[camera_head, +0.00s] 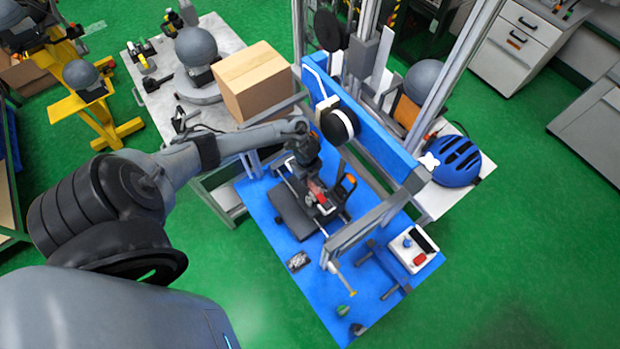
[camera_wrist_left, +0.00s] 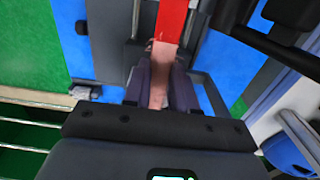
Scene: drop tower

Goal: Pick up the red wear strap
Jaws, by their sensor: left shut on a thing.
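The red wear strap (camera_head: 318,195) shows in the head view as a small red piece at the black and grey fixture on the blue base of the tower. In the left wrist view the red strap (camera_wrist_left: 171,20) runs down from the top edge towards my fingers. My left gripper (camera_head: 312,181) reaches in from the left, under the tower's blue beam, and points down at the strap. In the wrist view its two fingers (camera_wrist_left: 162,75) are shut on the strap's near end, which looks brownish between them. I cannot tell whether the strap is clear of the fixture.
The tower's blue beam (camera_head: 375,140) and grey posts stand close to my left arm. A control box (camera_head: 412,250) sits on the blue base at the right. A cardboard box (camera_head: 257,80) stands on the bench behind. A blue helmet (camera_head: 457,162) lies on the right shelf.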

